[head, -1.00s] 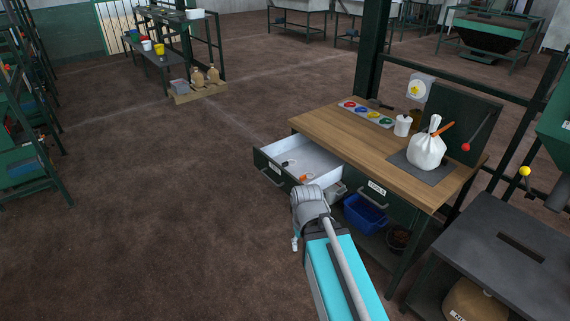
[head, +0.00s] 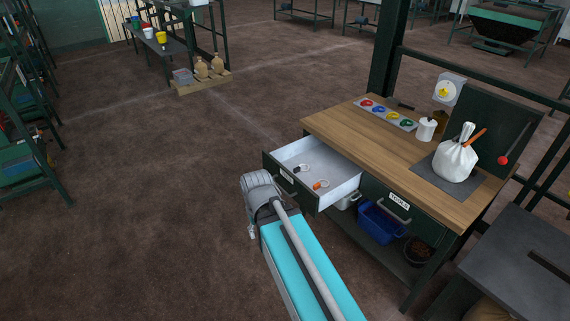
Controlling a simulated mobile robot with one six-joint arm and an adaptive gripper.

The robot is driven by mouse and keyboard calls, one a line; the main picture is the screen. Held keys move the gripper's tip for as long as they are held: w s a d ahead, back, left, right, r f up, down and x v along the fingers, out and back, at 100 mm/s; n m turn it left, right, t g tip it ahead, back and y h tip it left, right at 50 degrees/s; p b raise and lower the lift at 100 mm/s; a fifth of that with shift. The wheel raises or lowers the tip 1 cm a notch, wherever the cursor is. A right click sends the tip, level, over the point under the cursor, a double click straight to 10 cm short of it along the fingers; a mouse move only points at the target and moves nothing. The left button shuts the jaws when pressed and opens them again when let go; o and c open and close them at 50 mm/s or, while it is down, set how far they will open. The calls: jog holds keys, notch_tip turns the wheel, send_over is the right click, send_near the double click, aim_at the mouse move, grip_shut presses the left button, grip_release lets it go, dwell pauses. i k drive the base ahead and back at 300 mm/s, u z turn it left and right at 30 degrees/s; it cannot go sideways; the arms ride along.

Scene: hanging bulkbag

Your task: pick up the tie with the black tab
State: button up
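Two small ties lie apart in the open drawer (head: 334,186) of the wooden-topped bench. One tie (head: 306,167) is a pale loop with a black tab at its left end, in the back left part of the drawer. The other tie (head: 320,184) has an orange tab and lies nearer the drawer's front. My arm's grey joint shows just left of the drawer front, above my turquoise body. My gripper cannot be made out; the far end of the arm is hidden or too small to tell.
The drawer front (head: 290,181) juts out at the bench's left. The bench top (head: 365,143) carries a tray of coloured discs (head: 386,114), a white jar (head: 426,129) and a tied white bag (head: 455,160). A blue bin (head: 380,221) sits below.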

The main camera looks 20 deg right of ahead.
aim_at(297, 169)
jog(key=z, duration=0.15)
jog(key=i, duration=0.9)
jog(key=z, duration=0.6)
